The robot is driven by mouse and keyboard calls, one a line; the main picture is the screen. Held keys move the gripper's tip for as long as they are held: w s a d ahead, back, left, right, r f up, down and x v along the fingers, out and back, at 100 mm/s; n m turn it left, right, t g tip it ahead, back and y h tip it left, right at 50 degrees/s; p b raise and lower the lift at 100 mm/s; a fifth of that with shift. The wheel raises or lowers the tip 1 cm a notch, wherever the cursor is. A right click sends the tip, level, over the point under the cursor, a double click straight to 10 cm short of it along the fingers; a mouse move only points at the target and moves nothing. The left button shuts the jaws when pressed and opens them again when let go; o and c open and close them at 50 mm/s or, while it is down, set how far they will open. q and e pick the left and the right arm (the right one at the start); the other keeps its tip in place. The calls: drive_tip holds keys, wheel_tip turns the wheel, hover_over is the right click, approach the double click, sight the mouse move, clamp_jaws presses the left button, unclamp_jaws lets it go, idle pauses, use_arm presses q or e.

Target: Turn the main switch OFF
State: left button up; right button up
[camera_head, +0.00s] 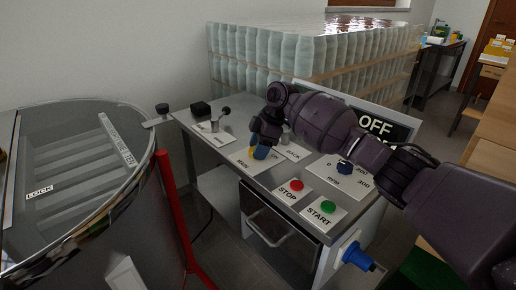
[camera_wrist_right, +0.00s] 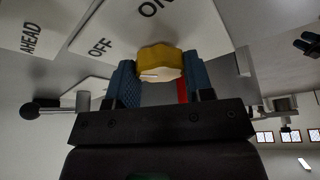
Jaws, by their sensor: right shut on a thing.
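The main switch is a yellow knob (camera_wrist_right: 160,60) on a white plate lettered ON and OFF in the right wrist view. My right gripper (camera_head: 260,148) is shut on this knob, with a blue finger on each side of it. The fingers show in the wrist view (camera_wrist_right: 158,85). In the head view only a bit of yellow shows beside the blue fingertips. Which label the knob points to I cannot tell. A sign (camera_head: 375,126) behind my right arm reads OFF, and its lower part is hidden. My left gripper is not in view.
The panel also carries a red STOP button (camera_head: 296,186), a green START button (camera_head: 328,207), a dark dial (camera_head: 344,168) and a lever (camera_head: 215,125). A round tank (camera_head: 80,165) stands at left. Wrapped stacked bottles (camera_head: 290,55) stand behind.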

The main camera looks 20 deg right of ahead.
idle(0.5)
drive_tip(key=o, duration=0.9)
drive_tip(key=shift+r, duration=0.1)
drive_tip(key=shift+p+v, duration=0.9)
drive_tip(key=shift+v, duration=4.35)
